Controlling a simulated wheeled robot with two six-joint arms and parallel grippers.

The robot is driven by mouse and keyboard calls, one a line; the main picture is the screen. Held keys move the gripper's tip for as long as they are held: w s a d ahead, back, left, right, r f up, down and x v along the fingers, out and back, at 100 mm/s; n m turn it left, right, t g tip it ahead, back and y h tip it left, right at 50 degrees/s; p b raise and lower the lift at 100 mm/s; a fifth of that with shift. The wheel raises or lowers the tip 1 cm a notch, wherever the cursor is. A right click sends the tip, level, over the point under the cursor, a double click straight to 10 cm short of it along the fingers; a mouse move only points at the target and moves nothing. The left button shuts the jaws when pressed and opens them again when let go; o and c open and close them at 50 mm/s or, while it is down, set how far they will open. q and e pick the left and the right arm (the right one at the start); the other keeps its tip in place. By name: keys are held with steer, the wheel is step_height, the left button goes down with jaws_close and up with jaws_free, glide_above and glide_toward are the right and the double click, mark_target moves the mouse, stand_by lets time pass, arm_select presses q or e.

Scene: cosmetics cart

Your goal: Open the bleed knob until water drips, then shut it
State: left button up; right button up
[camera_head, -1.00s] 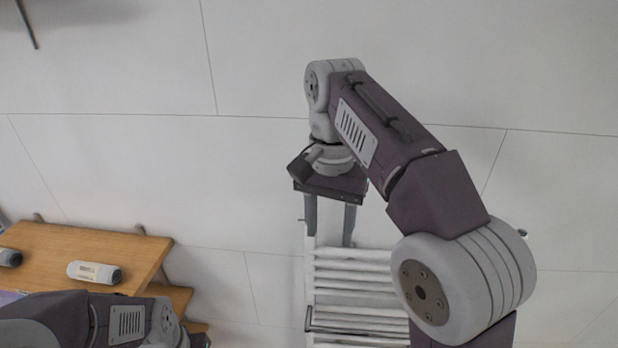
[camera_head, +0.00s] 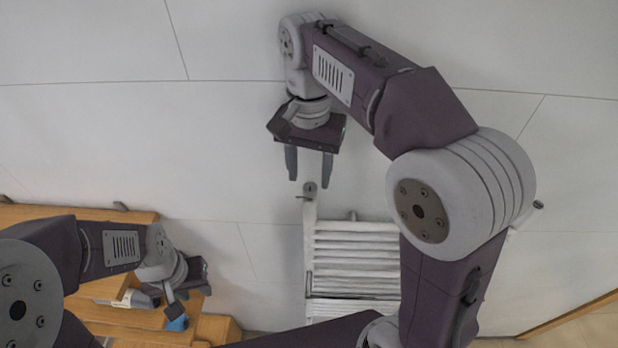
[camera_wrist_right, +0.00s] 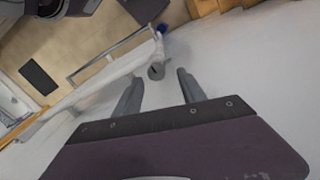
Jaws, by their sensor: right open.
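A white ladder-like radiator (camera_head: 352,262) is on the wall below my right gripper (camera_head: 309,180). A small round grey knob (camera_head: 310,189) sits at its upper left corner. My right gripper is open and points down, its fingertips just above the knob and on either side of it. In the right wrist view the knob (camera_wrist_right: 156,71) shows a dark slot and lies just beyond the gap between the open fingers (camera_wrist_right: 158,82), apart from both. No water drop can be made out. My left gripper (camera_head: 198,284) is low at the left, its fingers mostly hidden.
A wooden shelf unit (camera_head: 95,213) stands at the lower left, partly behind my left arm. A whitish item (camera_head: 140,299) and a small blue item (camera_head: 177,323) are near my left gripper. A dark mat (camera_wrist_right: 38,77) lies on the floor. The wall around the knob is clear.

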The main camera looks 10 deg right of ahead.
mark_target(310, 188)
steer(key=shift+f, duration=0.6)
steer(key=shift+s+f, duration=0.45)
steer(key=shift+s, duration=0.2)
steer(key=shift+w, duration=0.35)
jaws_close()
steer(key=shift+s, duration=0.1)
steer(key=shift+n, duration=0.4)
steer(key=n, duration=0.4)
steer(key=shift+n, duration=0.4)
steer(key=n, duration=0.4)
steer(key=shift+n, duration=0.4)
